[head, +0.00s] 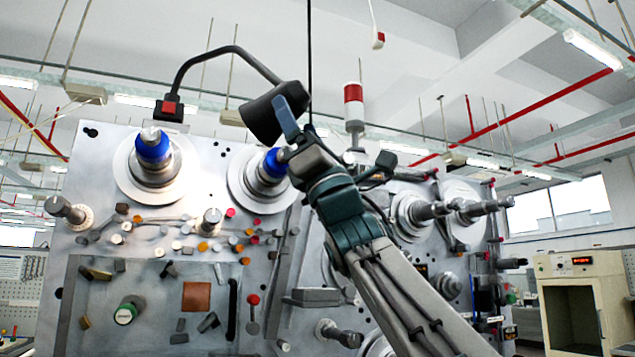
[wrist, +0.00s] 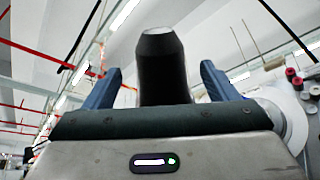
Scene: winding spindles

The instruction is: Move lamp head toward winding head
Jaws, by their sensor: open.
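The lamp head (head: 262,118) is a black cylinder on a curved black gooseneck arm (head: 215,52) that rises from a small base with a red switch at the top of the machine panel. In the wrist view the lamp head (wrist: 163,68) stands between the two blue fingers. My gripper (head: 288,115) is open, with its fingers on either side of the lamp head; contact cannot be told. The winding heads are spindles with blue collars on pale discs: one at left (head: 152,150) and one just below the lamp head (head: 272,165), partly hidden by my gripper.
The upright metal panel (head: 100,180) carries many knobs and pegs below the spindles. A red-and-white signal light (head: 353,103) stands right of my gripper. More spindles (head: 430,210) are at right. An oven-like cabinet (head: 580,300) stands far right. The space above the panel is mostly open.

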